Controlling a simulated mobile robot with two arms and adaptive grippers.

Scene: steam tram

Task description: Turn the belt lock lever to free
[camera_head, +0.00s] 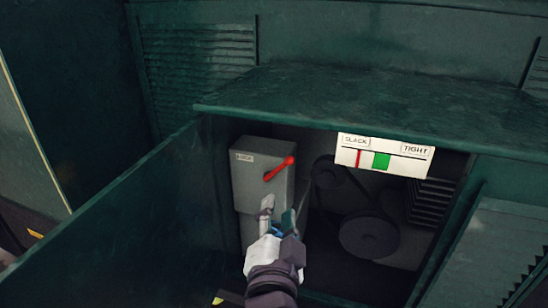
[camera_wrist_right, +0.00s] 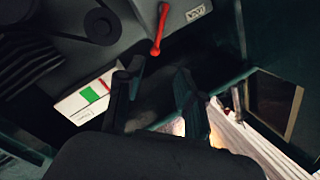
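The belt lock lever (camera_head: 279,168) is a red handle on the front of a grey box (camera_head: 250,185) inside the open compartment. In the head view it slants from lower left up to a knob at the upper right. A small white label (camera_head: 244,157) sits at the box's top left; it seems to read LOCK in the wrist view (camera_wrist_right: 195,13). My right gripper (camera_head: 278,209) is just below the lever, apart from it. In the wrist view the red lever (camera_wrist_right: 158,32) lies beyond the open, empty fingers (camera_wrist_right: 159,70). My left gripper is out of view.
A white gauge (camera_head: 385,155) marked SLACK and TIGHT, with a red pointer near a green band, hangs under the hood edge (camera_head: 330,112). Belt pulleys (camera_head: 369,237) stand in the dark compartment at right. An open green door panel (camera_head: 130,225) is at left.

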